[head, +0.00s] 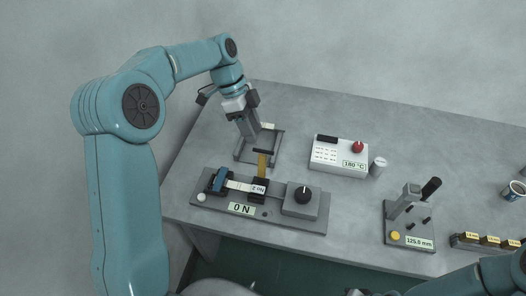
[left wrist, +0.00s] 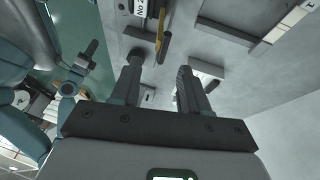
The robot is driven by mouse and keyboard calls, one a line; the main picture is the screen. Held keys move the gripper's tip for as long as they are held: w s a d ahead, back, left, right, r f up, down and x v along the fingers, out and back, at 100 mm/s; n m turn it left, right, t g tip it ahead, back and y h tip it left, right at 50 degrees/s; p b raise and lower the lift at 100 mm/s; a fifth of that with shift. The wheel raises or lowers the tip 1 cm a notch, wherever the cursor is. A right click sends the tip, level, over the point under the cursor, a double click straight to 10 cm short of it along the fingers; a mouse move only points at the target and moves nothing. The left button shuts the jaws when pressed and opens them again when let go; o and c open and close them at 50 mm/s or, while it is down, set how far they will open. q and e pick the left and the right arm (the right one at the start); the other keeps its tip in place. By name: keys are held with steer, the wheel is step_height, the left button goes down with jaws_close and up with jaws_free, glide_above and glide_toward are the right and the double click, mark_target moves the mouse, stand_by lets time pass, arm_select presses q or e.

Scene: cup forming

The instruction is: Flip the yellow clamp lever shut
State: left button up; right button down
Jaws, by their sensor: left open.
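The yellow clamp lever (head: 262,165) stands raised at the dark clamp block (head: 259,188) on the grey test fixture (head: 285,230). Its top end is dark. A pale strip (head: 238,186) runs from the blue-and-black clamp at the left to this block. The lever also shows in the left wrist view (left wrist: 161,32), just beyond the fingertips. My left gripper (head: 249,134) is open and empty, above and behind the lever; its two fingers are apart in the left wrist view (left wrist: 160,72). I see no contact with the lever.
The fixture carries a black knob (head: 303,194) and a "0 N" display (head: 241,210). A grey frame (head: 243,157) lies behind it. A white 180 °C box (head: 338,155) with a red knob stands right. A 125.0 mm gauge (head: 408,215) and a mug (head: 514,191) stand farther right.

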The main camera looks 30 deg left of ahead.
mark_target(263, 154)
arm_select(q)
steer(key=p+x, duration=0.1)
steer(key=x, duration=0.8)
steer(key=shift+a, duration=0.1)
steer(key=shift+w+f, duration=0.15)
steer(key=shift+f, duration=0.15)
jaws_close()
